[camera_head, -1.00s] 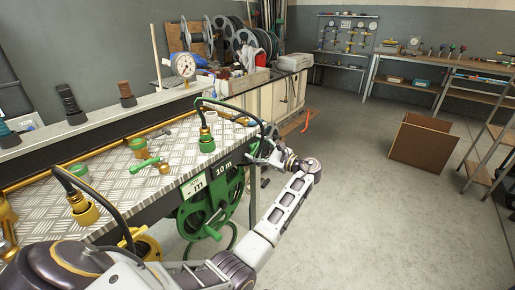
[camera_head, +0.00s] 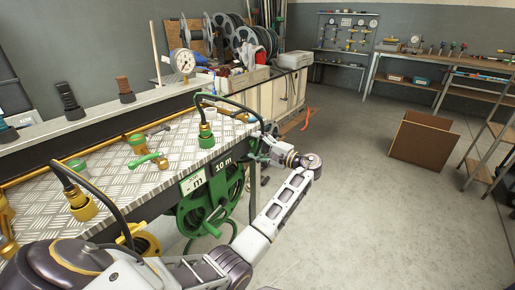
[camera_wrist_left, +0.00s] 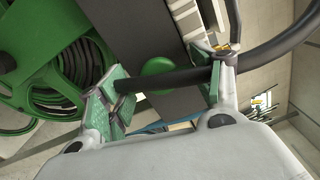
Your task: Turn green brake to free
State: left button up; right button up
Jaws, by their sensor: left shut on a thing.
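The green hose reel (camera_head: 205,207) hangs below the front edge of the bench, under a 10 m label. In the left wrist view it fills the left side (camera_wrist_left: 62,65). A round green knob (camera_wrist_left: 157,66) sits on the dark panel beside it. My left gripper (camera_head: 262,148) is at the right end of the bench. In the left wrist view its fingers (camera_wrist_left: 166,84) stand on either side of a black bar-like piece (camera_wrist_left: 172,79) that crosses in front of the knob. I cannot tell whether it is a brake lever or part of the hose. My right gripper is not in view.
A black hose (camera_head: 232,103) arches from a green connector (camera_head: 206,136) on the bench towards my gripper. A green-levered brass valve (camera_head: 162,163) and yellow fittings are on the metal bench top (camera_head: 120,185). The floor to the right is open up to a brown box (camera_head: 420,140).

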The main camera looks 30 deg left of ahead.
pick_arm(q)
jog(key=shift+f+n+b, duration=0.1)
jog(key=shift+n+b, duration=0.35)
jog(key=shift+n, duration=0.55)
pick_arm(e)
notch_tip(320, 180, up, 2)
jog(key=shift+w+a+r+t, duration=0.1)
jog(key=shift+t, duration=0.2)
pick_arm(q)
jog(key=shift+n, duration=0.3)
jog(key=o, duration=1)
jog(key=shift+o, duration=0.2)
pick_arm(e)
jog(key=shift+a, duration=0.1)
